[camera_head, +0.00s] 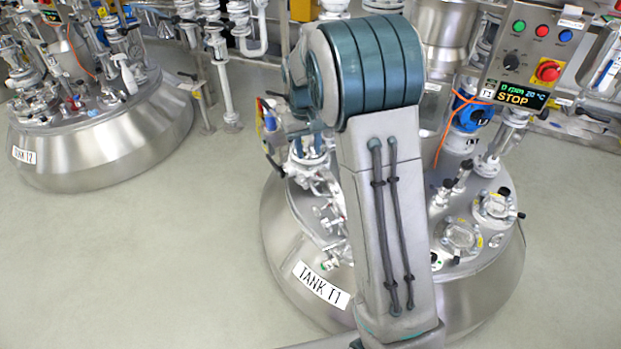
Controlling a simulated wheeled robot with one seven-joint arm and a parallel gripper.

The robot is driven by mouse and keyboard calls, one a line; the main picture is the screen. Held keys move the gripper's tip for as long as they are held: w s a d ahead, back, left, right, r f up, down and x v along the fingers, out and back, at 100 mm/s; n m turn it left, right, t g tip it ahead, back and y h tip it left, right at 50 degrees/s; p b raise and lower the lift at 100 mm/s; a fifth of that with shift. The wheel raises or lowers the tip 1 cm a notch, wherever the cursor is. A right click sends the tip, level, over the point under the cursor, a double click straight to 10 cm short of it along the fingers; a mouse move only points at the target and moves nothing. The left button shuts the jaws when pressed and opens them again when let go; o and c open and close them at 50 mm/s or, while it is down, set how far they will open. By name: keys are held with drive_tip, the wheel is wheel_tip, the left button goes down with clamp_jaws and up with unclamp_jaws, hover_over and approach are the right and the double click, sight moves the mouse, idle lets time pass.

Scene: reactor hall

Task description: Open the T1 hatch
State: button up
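Tank T1 (290,262) is a wide steel vessel with a white "TANK T1" label on its front. My own grey and teal arm stands upright in front of it and hides the middle of its lid. To the right of the arm, two round clamped covers sit on the lid: a nearer one (461,238) and a farther one (495,207). Both look closed. I cannot tell which one is the T1 hatch, or whether it is behind my arm. My gripper does not show; the arm's far end is hidden.
A control panel (535,50) with coloured buttons, a red emergency stop and a display reading "STOP" is at the upper right. A blue motor unit (468,112) and pipes rise behind the lid. Tank T2 (130,140) stands at the left. The floor between the tanks is clear.

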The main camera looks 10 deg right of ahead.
sight(312, 183)
drive_tip(key=f, duration=1.1)
drive_tip(key=shift+d+f, duration=0.4)
clamp_jaws()
drive_tip(key=shift+w, duration=0.1)
